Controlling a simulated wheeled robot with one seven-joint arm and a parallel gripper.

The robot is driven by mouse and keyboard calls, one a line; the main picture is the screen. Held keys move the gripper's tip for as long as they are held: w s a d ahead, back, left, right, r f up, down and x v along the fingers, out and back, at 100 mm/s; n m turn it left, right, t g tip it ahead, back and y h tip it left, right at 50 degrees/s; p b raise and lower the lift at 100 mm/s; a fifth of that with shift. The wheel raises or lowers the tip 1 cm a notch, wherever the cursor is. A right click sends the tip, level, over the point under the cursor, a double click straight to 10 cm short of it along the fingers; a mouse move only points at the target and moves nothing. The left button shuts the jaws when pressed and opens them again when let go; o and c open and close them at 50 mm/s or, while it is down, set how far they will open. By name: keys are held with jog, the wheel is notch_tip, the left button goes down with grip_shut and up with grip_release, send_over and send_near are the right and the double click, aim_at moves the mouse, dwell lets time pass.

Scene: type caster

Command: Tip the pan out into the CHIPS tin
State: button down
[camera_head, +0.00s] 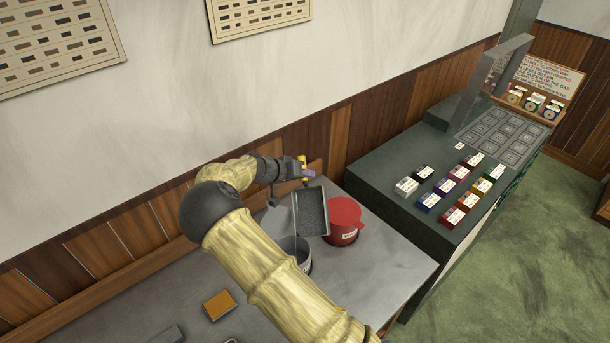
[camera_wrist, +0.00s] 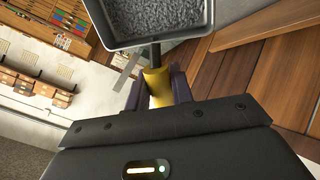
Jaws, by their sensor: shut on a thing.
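My gripper (camera_head: 303,171) is shut on the yellow handle (camera_wrist: 157,88) of the pan (camera_head: 327,212), and its fingers also show in the wrist view (camera_wrist: 157,95). The square grey pan is held above the bench, its far end toward the tins. Dark grey bits (camera_wrist: 165,16) cover its floor in the wrist view. A grey open tin (camera_head: 305,264) stands just below the pan, partly hidden by my arm; its label is mostly hidden. A red tin (camera_head: 343,235) stands right beside the pan. Its label is too small to read, so I cannot tell which tin says CHIPS.
The grey bench (camera_head: 390,265) is clear at the right front. An orange block (camera_head: 219,305) lies on it left of my arm. A wood-panelled wall (camera_head: 130,240) runs behind. A dark counter (camera_head: 390,160) with several small coloured boxes stands to the right.

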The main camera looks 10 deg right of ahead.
jog(key=shift+s+a+r+b, duration=0.1)
jog(key=shift+a+b, duration=0.05)
jog(key=shift+b, duration=0.15)
jog(key=shift+s+a+r+b, duration=0.15)
jog(key=shift+s+a+b, duration=0.05)
jog(key=shift+b, duration=0.1)
jog(key=shift+s+a+r+t+h+b, duration=0.9)
jog(key=shift+s+a+r+h+b, duration=0.3)
jog(key=shift+b, duration=1.3)
dwell(0.9)
jog(key=shift+s+a+f+b, duration=0.15)
jog(key=shift+a+b, duration=0.05)
jog(key=shift+b, duration=0.15)
jog(key=shift+s+a+r+t+h+b, duration=0.3)
jog(key=shift+s+a+t+b, duration=0.1)
jog(key=shift+b, duration=0.3)
dwell(0.4)
jog(key=shift+m, duration=0.3)
jog(key=shift+s+a+h+b, duration=0.25)
jog(key=shift+a+h+b, duration=0.05)
jog(key=shift+b, duration=0.25)
jog(key=shift+s+a+r+t+b, duration=0.2)
jog(key=shift+s+a+t+b, duration=0.1)
jog(key=shift+b, duration=0.2)
jog(key=shift+s+a+h+b, duration=0.1)
jog(key=shift+a+h+b, duration=0.2)
jog(key=shift+b, duration=0.25)
